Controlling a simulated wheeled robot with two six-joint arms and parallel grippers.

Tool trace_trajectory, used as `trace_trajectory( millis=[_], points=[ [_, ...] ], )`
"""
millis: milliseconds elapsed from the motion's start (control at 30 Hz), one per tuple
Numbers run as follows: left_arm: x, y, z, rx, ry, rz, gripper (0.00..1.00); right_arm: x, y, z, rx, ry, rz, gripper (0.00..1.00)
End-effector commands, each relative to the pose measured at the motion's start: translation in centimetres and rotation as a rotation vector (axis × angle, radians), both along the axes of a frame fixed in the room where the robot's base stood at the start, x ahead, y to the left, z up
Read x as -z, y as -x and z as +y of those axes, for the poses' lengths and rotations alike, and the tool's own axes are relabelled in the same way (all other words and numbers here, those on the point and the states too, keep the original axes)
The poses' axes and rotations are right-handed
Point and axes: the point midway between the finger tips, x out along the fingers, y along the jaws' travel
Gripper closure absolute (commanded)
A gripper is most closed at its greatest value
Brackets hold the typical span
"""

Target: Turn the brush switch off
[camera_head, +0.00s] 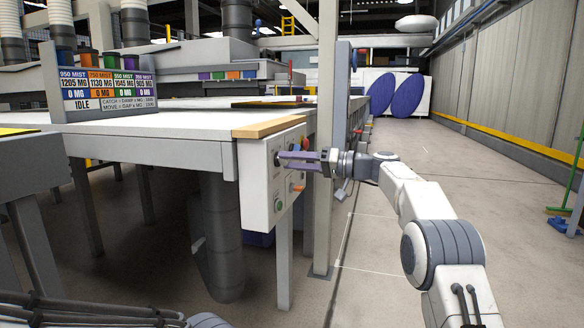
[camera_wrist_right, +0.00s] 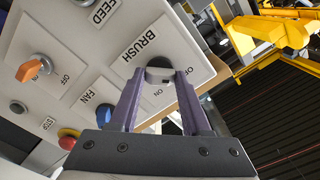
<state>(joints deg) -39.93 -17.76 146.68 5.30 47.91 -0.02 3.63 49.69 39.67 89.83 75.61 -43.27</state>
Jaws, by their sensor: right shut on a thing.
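The brush switch (camera_wrist_right: 159,66) is a dark round knob on a white control panel, below the BRUSH label in the right wrist view. The word ON shows beside it; which way the knob points is hard to tell. My right gripper (camera_wrist_right: 160,76) has its two purple fingers closed on the knob, one on each side. In the head view, my right gripper (camera_head: 282,158) reaches from the right to the front of the control box (camera_head: 256,190) at the table's corner. The knob is mostly hidden there by the fingers. My left gripper is out of view.
Close by on the panel are an orange knob (camera_wrist_right: 30,70), a blue FAN knob (camera_wrist_right: 103,113) and a red button (camera_wrist_right: 68,138). A grey upright post (camera_head: 326,230) stands right behind my right wrist. The floor aisle (camera_head: 385,260) to the right is open.

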Motion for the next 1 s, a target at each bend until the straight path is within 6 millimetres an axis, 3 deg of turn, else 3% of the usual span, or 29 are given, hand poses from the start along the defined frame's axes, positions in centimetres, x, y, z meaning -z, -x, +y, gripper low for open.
trace_trajectory(
  millis=[567,600,667,700,1000],
  points=[
    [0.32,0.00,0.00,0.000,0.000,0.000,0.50,0.15,-0.02,-0.04,-0.001,0.013,-0.033,1.00],
    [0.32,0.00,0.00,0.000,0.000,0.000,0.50,0.15,-0.02,-0.04,-0.001,0.013,-0.033,0.49],
    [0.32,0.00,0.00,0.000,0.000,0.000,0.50,0.13,-0.02,-0.04,-0.001,0.013,-0.033,0.26],
    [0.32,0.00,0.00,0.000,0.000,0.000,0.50,0.13,-0.02,-0.03,-0.001,0.013,-0.032,0.22],
    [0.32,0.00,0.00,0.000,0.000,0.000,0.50,0.04,0.02,-0.14,0.001,0.011,-0.032,0.22]
  ],
)
